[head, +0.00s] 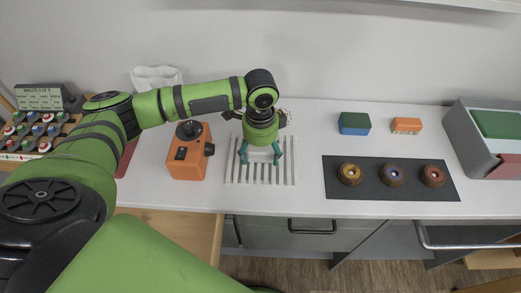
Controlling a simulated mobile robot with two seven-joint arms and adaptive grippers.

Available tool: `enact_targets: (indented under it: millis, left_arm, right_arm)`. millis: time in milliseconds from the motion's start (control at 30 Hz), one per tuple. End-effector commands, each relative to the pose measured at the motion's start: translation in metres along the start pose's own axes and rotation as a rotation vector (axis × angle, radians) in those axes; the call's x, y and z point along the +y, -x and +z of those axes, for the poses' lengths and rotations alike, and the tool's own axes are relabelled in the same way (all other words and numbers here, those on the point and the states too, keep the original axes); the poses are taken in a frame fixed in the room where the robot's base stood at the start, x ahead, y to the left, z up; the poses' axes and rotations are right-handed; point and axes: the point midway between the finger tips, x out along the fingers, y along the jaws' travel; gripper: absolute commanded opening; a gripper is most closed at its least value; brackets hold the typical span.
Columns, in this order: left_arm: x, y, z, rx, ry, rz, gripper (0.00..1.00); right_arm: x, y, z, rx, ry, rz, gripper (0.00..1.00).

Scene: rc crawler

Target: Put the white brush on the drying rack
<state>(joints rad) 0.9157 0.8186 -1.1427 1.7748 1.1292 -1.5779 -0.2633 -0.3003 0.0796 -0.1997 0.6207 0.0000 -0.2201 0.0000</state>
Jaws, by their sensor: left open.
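My left gripper (260,158) has its teal fingers spread, pointing down over a pale slatted rack (290,172) that lies on the white counter. The slatted rack looks like the drying rack. Nothing shows clearly between the fingers. I cannot make out a white brush for sure; the gripper and wrist hide part of the rack and the counter behind it. An orange block with pale bristles (405,125), like a brush, lies at the back right. My right gripper is not in view.
An orange device (188,158) stands left of the rack. A dark mat (390,190) with three round pieces lies to the right. A green and blue block (354,123) is behind it. A grey bin (466,140) stands far right. A crumpled white item (155,77) is at the back left.

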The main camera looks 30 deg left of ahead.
Motion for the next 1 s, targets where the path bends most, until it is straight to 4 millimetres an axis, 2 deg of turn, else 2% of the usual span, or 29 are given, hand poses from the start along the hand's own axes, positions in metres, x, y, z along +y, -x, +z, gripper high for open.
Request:
enact_targets:
  millis: [133, 233, 500, 700, 833, 1000]
  left_arm:
    - [-0.001, 0.006, -0.001, 0.002, -0.001, -0.002, 0.79]
    - [-0.001, 0.019, -0.001, 0.004, 0.0, -0.003, 0.79]
    - [-0.001, 0.077, -0.001, 0.004, -0.001, -0.005, 0.79]
    - [-0.001, 0.11, -0.001, 0.003, 0.0, -0.002, 0.79]
    - [0.0, 0.121, -0.001, 0.002, 0.001, 0.0, 0.79]
    - [0.0, 0.124, 0.0, 0.0, 0.001, 0.001, 0.79]
  right_arm:
    - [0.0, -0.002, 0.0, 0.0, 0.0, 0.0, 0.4]
    - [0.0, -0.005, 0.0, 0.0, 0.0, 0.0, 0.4]
    - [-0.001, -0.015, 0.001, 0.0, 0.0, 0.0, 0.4]
    - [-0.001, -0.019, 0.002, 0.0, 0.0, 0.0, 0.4]
    - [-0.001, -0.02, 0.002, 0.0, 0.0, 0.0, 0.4]
    - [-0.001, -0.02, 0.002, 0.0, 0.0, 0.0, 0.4]
